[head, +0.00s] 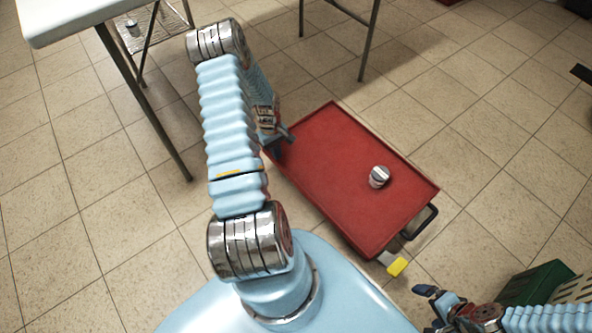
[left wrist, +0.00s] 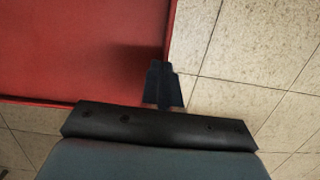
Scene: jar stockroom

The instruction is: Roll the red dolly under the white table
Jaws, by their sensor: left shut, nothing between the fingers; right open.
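The red dolly (head: 325,175) stands on the tiled floor in the middle of the head view, its far end pointing up and left. It carries one silver jar (head: 379,177) near its right side. A corner of the white table (head: 70,14) shows at the top left, apart from the dolly. My left gripper (head: 283,143) is shut and empty at the dolly's left edge. In the left wrist view its fingers (left wrist: 163,84) are together beside the dolly's red rim (left wrist: 170,35); I cannot tell whether they touch it. My right gripper (head: 432,306) is open and empty at the bottom right.
The dolly has a black handle (head: 421,222) and a yellow pedal (head: 397,267) at its near end. Thin metal legs (head: 370,40) stand beyond its far end. A wire shelf (head: 140,38) is at the top left, a green crate (head: 536,285) at the lower right. Floor right of the dolly is clear.

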